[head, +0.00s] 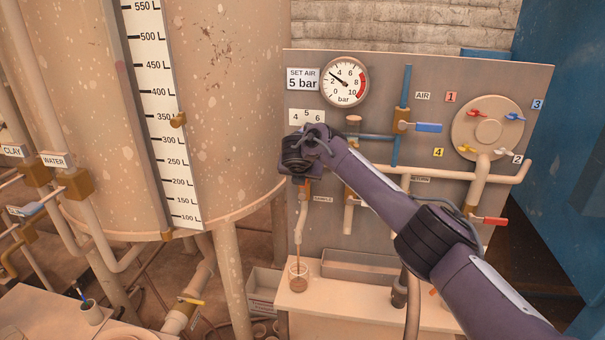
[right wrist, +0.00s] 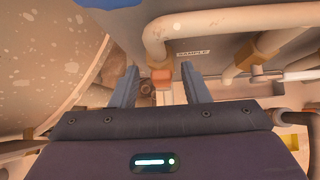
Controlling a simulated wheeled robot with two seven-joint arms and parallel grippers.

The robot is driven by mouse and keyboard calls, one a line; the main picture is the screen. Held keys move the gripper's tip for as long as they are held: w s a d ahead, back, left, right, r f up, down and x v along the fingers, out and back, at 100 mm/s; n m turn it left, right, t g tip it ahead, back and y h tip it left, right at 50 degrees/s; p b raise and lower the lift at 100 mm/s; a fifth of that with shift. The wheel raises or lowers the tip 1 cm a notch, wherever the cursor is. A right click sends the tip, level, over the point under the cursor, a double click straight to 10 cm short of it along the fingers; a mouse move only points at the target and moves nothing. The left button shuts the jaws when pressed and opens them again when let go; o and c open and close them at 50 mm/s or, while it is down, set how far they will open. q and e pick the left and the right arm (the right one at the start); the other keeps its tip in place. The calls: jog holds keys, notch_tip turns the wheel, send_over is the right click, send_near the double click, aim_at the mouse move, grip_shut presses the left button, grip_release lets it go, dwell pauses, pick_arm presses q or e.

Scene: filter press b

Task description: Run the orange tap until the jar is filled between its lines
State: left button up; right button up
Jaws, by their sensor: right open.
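The orange tap's handle (right wrist: 161,79) shows in the right wrist view between the two fingers of my right gripper (right wrist: 160,88). The gripper is open, with a gap on both sides of the handle. In the head view my right gripper (head: 300,162) is at the panel above the sample pipe (head: 303,212) and hides most of the tap. The glass jar (head: 298,277) stands upright on the ledge under the pipe's outlet, with brownish content low in it. My left gripper is out of view.
The grey panel (head: 460,85) carries a pressure gauge (head: 344,82), a blue-handled air valve (head: 427,127) and a red-handled valve (head: 494,221). A large tank (head: 235,100) stands at left. A grey tray (head: 360,267) lies right of the jar on the ledge (head: 350,305).

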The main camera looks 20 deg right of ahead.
jog(key=b+v, duration=0.1)
jog(key=v, duration=0.5)
jog(key=shift+s, duration=0.15)
jog(key=shift+r, duration=0.1)
dwell(7.2)
